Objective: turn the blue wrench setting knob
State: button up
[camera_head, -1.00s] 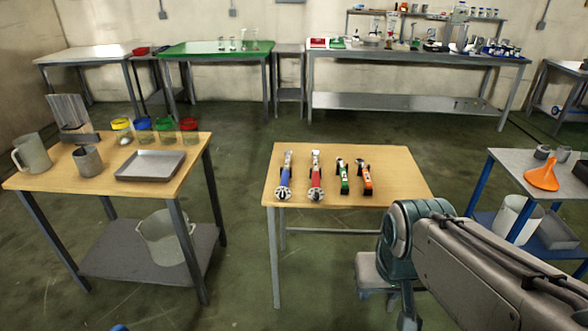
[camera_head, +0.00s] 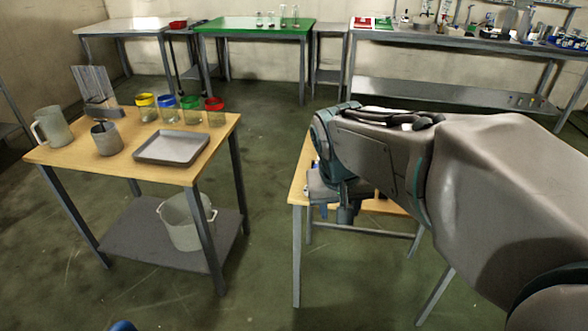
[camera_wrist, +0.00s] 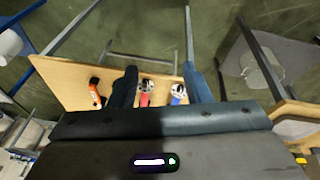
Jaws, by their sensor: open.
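The blue wrench (camera_wrist: 178,93) lies on the small wooden table (camera_wrist: 70,82), its round knob end facing up in the wrist view. The red wrench (camera_wrist: 145,93) lies beside it to the left. My gripper (camera_wrist: 160,68) is open and empty above the table, with both wrenches showing between its fingers. The blue wrench is nearer the right finger. I cannot see any contact with it. An orange-handled tool (camera_wrist: 95,90) lies left of the left finger; the green tool is hidden. In the head view my gripper (camera_head: 332,210) and arm cover most of the table.
A wooden table (camera_head: 70,155) at the left holds a tray (camera_head: 172,148), mugs and several coloured-rimmed beakers, with a bucket (camera_head: 186,222) on its lower shelf. A green-topped table (camera_head: 250,27) and a metal bench (camera_head: 450,38) stand behind. Floor between the two wooden tables is clear.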

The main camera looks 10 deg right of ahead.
jog(key=w+a+f+m+h+b, duration=0.15)
jog(key=w+f+b, duration=0.25)
jog(key=w, duration=0.7)
jog(key=w+a+f+m+b, duration=0.1)
jog(key=w+a+f+b, duration=0.25)
jog(key=w, duration=0.85)
jog(key=d+b+x, duration=0.1)
jog(key=b+x, duration=0.1)
jog(key=x, duration=1.2)
jog(key=shift+w+t, duration=0.4)
jog(key=shift+r, duration=0.15)
grip_shut()
